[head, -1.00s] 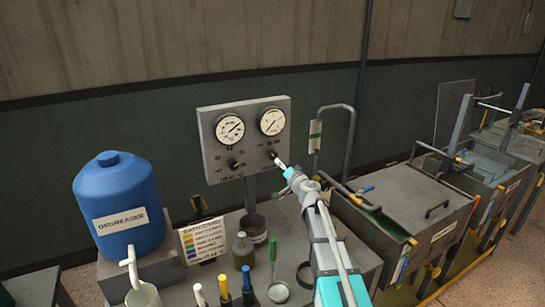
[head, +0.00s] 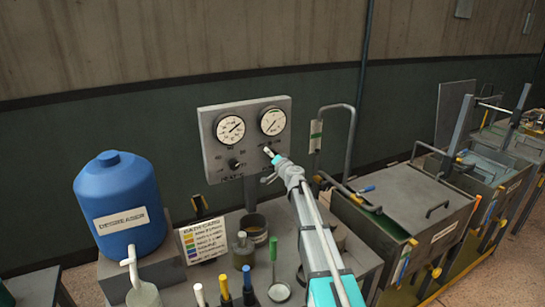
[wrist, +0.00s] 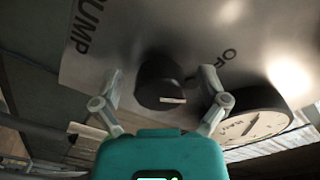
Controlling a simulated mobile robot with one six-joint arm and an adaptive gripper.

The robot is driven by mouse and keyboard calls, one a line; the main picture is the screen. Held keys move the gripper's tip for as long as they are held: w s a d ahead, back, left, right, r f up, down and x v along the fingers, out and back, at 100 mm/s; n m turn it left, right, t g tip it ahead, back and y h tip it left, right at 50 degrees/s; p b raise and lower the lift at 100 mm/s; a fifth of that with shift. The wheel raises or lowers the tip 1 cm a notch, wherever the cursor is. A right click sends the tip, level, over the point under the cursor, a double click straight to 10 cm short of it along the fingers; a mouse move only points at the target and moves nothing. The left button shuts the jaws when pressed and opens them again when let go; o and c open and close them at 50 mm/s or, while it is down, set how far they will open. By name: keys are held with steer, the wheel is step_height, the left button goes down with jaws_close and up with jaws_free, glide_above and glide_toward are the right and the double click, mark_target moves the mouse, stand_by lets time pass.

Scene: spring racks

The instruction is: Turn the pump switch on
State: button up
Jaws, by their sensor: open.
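The pump switch is a round black knob (wrist: 160,85) with a white pointer line, seen in the wrist view on a grey panel (wrist: 205,30). The letters "PUMP" and part of "OFF" are printed near it. The pointer line lies to the knob's lower right. My gripper (wrist: 162,75) is open, with one finger on each side of the knob; I cannot tell whether they touch it. In the head view my gripper (head: 268,152) is at the panel's lower right and hides the knob.
Two round gauges (head: 230,128) (head: 272,121) sit on the panel above, and another knob (head: 234,164) is at left. A blue degreaser tank (head: 118,195) stands left. Bottles and tools crowd the bench below. Metal tanks with lids (head: 410,190) stand right.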

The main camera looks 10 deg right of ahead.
steer(key=c, duration=1.1)
steer(key=shift+c, duration=0.2)
steer(key=shift+m, duration=0.5)
steer(key=m, duration=0.5)
steer(key=shift+r, duration=0.15)
steer(key=m, duration=0.5)
steer(key=shift+m+g+p, duration=0.3)
steer(key=shift+m+p, duration=0.1)
